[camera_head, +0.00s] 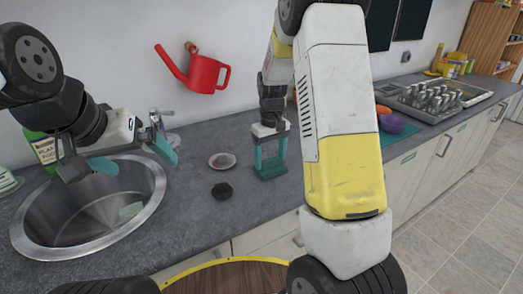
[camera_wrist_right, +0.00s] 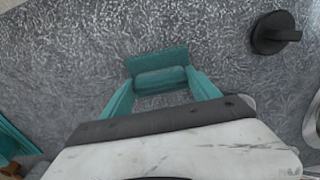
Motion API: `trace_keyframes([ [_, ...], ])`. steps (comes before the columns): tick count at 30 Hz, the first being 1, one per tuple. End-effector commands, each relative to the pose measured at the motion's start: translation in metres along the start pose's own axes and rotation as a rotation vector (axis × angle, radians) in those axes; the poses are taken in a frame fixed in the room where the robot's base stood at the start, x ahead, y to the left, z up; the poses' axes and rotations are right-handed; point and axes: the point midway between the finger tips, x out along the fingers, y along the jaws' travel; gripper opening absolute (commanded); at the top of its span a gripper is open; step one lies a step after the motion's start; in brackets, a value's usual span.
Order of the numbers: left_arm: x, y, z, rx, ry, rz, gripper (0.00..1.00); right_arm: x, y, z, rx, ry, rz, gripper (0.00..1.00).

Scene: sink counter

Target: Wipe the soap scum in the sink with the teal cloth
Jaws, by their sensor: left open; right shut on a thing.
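The teal cloth (camera_wrist_right: 160,72) is a small folded piece between the teal fingertips of my right gripper (camera_wrist_right: 160,90). In the head view this gripper (camera_head: 270,165) is low over the counter, right of the sink; I cannot tell whether the cloth touches the counter. The round steel sink (camera_head: 152,205) is at the left. A pale greenish patch, perhaps the soap scum (camera_head: 130,210), shows on its right inner side. My left gripper (camera_head: 134,160) is open and empty over the back of the sink. It hides part of the bowl and rim.
A small round dish (camera_head: 222,160) and a black knob-like piece (camera_head: 222,190) lie between the sink and my right gripper. A faucet (camera_head: 158,120) and green bottle (camera_head: 42,148) stand behind the sink. A red watering can (camera_head: 203,73) is by the wall.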

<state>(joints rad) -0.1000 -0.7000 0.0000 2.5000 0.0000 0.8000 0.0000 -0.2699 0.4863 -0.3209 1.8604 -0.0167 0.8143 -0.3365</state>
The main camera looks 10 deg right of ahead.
Motion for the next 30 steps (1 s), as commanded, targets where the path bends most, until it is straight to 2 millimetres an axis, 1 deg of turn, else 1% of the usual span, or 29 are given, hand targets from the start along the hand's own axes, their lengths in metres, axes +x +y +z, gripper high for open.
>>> trace_keyframes([
  [15, 0.0, 0.0, 0.0, 0.0, 0.0, 0.0, 1.0, -0.042, 0.0, -0.001, 0.001, 0.004, 0.001, 0.25],
  [21, 0.0, 0.0, 0.0, 0.0, 0.0, 0.0, 1.0, -0.055, 0.0, -0.001, 0.0, 0.002, 0.0, 0.25],
  [24, 0.0, 0.0, 0.0, 0.0, 0.0, 0.0, 1.0, -0.059, 0.0, 0.0, 0.0, 0.002, 0.001, 0.25],
  [30, 0.0, 0.0, 0.0, 0.0, 0.0, 0.0, 1.0, -0.059, 0.0, 0.0, 0.0, 0.001, 0.0, 0.25],
])
